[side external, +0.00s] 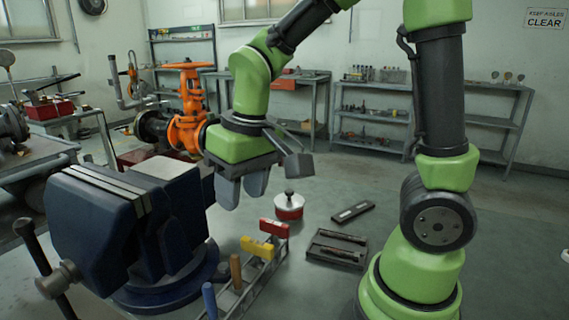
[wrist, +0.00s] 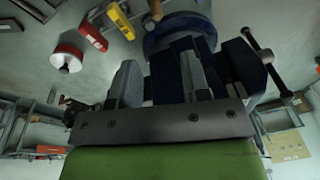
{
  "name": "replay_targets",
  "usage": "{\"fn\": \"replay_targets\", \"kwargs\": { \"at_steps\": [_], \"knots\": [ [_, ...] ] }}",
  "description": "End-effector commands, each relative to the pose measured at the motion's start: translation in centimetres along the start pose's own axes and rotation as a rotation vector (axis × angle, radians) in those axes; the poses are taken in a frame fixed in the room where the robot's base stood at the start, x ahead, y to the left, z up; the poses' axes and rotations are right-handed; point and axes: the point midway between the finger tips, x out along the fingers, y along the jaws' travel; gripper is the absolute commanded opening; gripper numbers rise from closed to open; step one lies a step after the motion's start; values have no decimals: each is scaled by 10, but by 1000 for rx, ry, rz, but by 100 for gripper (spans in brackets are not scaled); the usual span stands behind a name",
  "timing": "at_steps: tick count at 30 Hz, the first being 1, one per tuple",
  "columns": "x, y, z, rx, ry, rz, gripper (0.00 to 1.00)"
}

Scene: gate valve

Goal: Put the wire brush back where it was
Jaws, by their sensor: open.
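I cannot pick out the wire brush for certain. An upright brown wooden handle (side external: 236,272) stands in the tool rack (side external: 262,280) and could belong to it, but bristles do not show. The handle also shows at the top of the wrist view (wrist: 155,9). My gripper (side external: 243,186) points down beside the blue vise (side external: 125,225), above and behind the rack. Its fingers are apart, with nothing seen between them. In the wrist view, the vise (wrist: 180,32) lies beyond the fingers.
The rack also holds a red tool (side external: 273,229), a yellow tool (side external: 257,247) and a blue handle (side external: 209,300). A red-and-white can (side external: 289,206), a dark bar (side external: 353,212) and a dark tray (side external: 336,249) lie to the right. An orange gate valve (side external: 188,112) stands behind.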

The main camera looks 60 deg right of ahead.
Motion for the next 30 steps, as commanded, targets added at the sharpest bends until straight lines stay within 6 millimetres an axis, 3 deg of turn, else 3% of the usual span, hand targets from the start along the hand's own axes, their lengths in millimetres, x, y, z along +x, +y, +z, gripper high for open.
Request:
{"fn": "replay_targets", "kwargs": {
  "at_steps": [1, 3, 9, 16, 30],
  "knots": [
    [-20, 2, 8, 20, 61, -31, 43],
    [-42, 4, 20, 46, 131, -73, 43],
    [-82, 9, 60, 104, 306, -183, 43],
    [-96, 12, 85, 129, 407, -250, 43],
    [-97, 12, 87, 131, 416, -256, 43]
  ]
}}
